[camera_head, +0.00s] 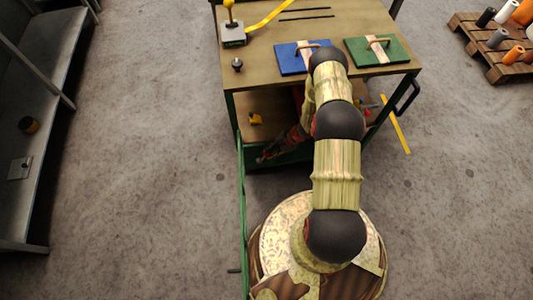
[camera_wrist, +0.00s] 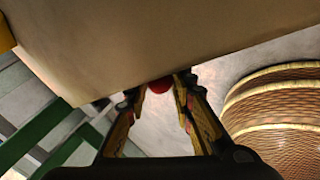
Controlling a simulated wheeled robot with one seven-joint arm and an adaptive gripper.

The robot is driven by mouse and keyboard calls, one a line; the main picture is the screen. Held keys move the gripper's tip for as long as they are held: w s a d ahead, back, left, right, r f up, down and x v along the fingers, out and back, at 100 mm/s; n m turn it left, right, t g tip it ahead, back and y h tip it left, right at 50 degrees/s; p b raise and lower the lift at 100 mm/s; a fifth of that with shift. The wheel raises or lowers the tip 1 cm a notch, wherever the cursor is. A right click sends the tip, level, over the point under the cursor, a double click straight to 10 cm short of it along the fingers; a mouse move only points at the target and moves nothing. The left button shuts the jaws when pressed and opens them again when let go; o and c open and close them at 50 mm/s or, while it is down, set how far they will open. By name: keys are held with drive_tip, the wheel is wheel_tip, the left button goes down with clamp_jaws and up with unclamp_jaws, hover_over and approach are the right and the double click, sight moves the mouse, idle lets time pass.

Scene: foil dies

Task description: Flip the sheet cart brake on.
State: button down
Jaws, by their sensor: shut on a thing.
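The sheet cart (camera_head: 262,84) has a wooden top, green legs and a lower wooden shelf. My gripper (camera_head: 266,157) is low at the cart's front left, by the green frame. In the wrist view, my gripper (camera_wrist: 160,93) has its fingers on either side of a round red knob (camera_wrist: 159,85), which looks like the brake's end, and is shut on it. The knob sits just under the edge of a tan board (camera_wrist: 180,40). The rest of the brake is hidden, so its position cannot be told.
Blue (camera_head: 290,66) and green (camera_head: 358,57) plates with handles lie on the cart top. A yellow-levered box (camera_head: 232,34) stands at its back left. A long green bar (camera_head: 242,215) runs at left. Grey shelving (camera_head: 35,130) is far left, a pallet (camera_head: 480,45) far right.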

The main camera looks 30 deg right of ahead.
drive_tip(key=shift+f, duration=0.1)
idle(0.3)
drive_tip(key=c, duration=1.8)
unclamp_jaws()
drive_tip(key=v, duration=1.2)
drive_tip(key=shift+d, duration=0.1)
